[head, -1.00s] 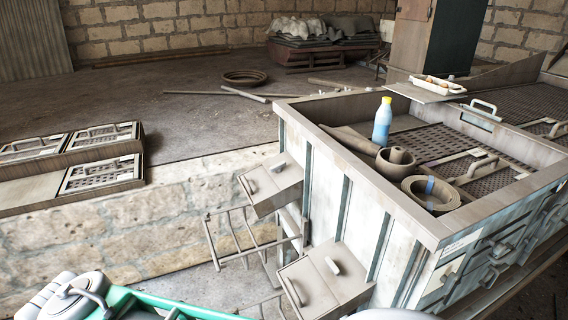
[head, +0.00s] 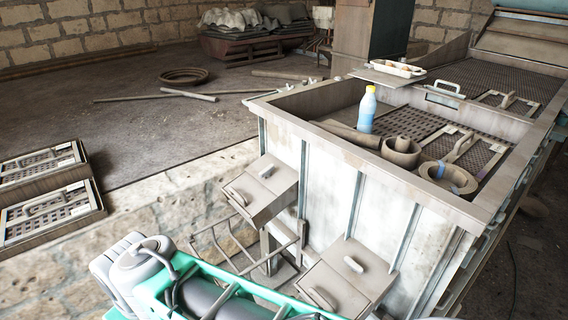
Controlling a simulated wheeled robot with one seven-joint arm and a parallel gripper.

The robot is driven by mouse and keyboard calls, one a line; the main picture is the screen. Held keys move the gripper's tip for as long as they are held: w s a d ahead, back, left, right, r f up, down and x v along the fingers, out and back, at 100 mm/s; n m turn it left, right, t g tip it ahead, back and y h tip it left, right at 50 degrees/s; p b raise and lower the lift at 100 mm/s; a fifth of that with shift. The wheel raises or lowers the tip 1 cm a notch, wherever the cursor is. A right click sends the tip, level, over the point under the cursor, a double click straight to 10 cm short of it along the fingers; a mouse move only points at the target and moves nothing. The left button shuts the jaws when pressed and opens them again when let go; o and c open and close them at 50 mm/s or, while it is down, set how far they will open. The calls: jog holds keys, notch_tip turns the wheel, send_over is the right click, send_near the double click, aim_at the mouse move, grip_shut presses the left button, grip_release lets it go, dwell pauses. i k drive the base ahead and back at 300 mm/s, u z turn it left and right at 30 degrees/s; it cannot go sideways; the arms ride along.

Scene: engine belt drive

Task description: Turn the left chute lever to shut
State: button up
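The left chute (head: 278,188) is a worn metal box sticking out from the side of the large hopper. Its sloping lid carries a small knob (head: 268,172). A thin bar that may be its lever (head: 236,196) lies along the chute's lower left front. The right chute (head: 340,282) has a similar knob (head: 353,264) and bar (head: 322,298). I cannot tell whether the left chute is open or shut. My gripper is not in view, and nothing is seen touching either chute.
A rack of metal bars (head: 228,240) is below the left chute. Floor behind is mostly open.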

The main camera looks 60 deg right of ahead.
aim_at(265, 172)
jog(key=z, duration=0.2)
jog(key=i, duration=1.1)
jog(key=z, duration=0.1)
